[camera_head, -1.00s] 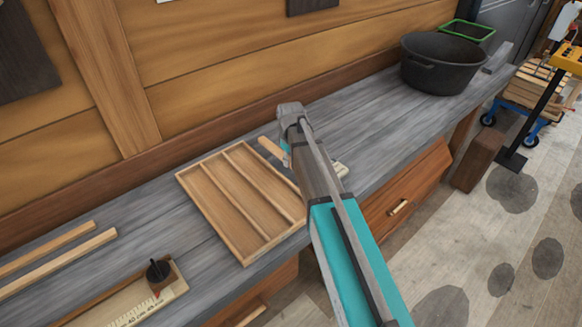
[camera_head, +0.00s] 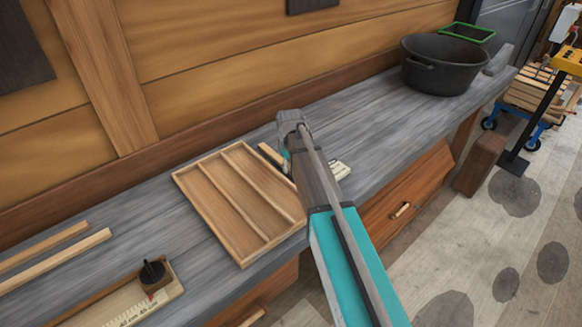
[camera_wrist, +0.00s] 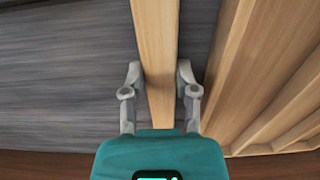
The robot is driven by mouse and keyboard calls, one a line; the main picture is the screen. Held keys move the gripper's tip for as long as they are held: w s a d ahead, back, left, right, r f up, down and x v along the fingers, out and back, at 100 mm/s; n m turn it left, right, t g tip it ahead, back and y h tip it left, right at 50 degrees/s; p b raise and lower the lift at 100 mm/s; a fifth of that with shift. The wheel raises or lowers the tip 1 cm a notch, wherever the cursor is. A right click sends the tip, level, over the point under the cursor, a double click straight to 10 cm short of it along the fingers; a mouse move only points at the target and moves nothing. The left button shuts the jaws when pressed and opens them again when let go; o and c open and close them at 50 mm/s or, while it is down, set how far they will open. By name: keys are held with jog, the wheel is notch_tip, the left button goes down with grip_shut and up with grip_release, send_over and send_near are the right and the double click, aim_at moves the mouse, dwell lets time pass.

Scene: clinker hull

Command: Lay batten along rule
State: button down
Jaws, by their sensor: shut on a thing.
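My gripper (camera_wrist: 160,78) is shut on a pale wooden batten (camera_wrist: 157,45), with one finger on each side of it in the wrist view. In the head view my arm hides most of the batten; a short pale end (camera_head: 269,152) shows beside the arm, near the tray's back right corner. Whether the batten touches the bench cannot be told. The rule (camera_head: 130,309) lies at the bench's front left, cut off by the frame, with pale graduated markings and a black knob (camera_head: 152,271) at its right end.
A divided wooden tray (camera_head: 211,216) sits on the grey bench beside my arm. Two pale strips (camera_head: 55,262) lie at the left. A black pot (camera_head: 447,65) and a green-rimmed bin (camera_head: 467,32) stand at the far right.

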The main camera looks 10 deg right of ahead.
jog(key=shift+f, duration=0.2)
jog(key=shift+c, duration=1.9)
grip_release()
jog(key=shift+r, duration=0.2)
notch_tip(320, 180, up, 12)
jog(key=p, duration=1.2)
jog(key=shift+s, duration=0.1)
jog(key=s+d+m, duration=0.2)
jog(key=s+m, duration=0.1)
jog(key=s, duration=0.8)
jog(key=s+d+m, duration=0.2)
jog(key=s+m, duration=0.1)
jog(key=s, duration=0.8)
jog(key=shift+s+d, duration=0.3)
jog(key=shift+d, duration=0.05)
